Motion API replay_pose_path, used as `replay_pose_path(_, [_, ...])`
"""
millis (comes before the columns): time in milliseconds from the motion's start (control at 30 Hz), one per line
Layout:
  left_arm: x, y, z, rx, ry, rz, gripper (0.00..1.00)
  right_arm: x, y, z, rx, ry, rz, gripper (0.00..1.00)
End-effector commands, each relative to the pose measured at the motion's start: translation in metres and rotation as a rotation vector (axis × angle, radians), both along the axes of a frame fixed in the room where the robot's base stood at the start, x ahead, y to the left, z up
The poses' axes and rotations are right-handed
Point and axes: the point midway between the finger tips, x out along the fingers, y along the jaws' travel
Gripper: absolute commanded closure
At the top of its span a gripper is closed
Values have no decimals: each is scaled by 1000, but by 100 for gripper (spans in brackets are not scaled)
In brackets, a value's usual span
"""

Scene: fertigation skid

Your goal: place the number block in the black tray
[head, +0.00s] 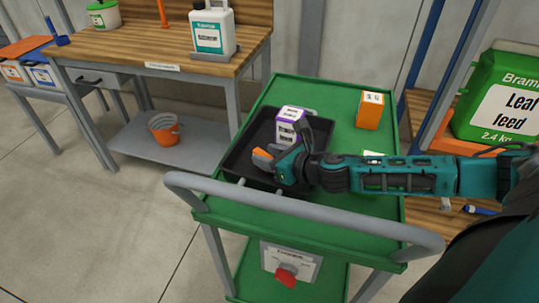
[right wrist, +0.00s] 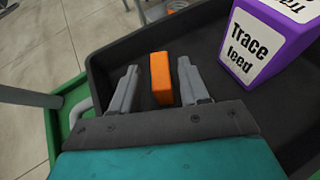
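A small orange block (right wrist: 161,78) is in the black tray (right wrist: 115,48); I see no number on its visible faces. It also shows in the head view (head: 262,158) at the tray's left part. My right gripper (right wrist: 158,66) is open around it, with a gap on each side. In the head view my right gripper (head: 272,156) is low over the tray (head: 243,143), and my arm hides part of the tray. My left gripper is not in view.
A purple and white Trace feed box (head: 291,124) stands in the tray, right of the gripper in the wrist view (right wrist: 258,48). An orange box (head: 369,110) stands on the green cart (head: 335,105). A grey handle (head: 300,217) runs along the cart's front.

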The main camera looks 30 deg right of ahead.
Motion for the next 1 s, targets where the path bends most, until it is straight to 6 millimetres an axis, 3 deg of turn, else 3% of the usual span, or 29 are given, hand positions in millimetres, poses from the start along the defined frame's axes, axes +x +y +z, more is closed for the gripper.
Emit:
replay_pose_path(433, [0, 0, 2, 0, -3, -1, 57, -4, -2, 4, -2, 2, -1, 48])
replay_pose_path(1000, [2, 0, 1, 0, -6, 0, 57, -72, -19, 32, -6, 5, -2, 48])
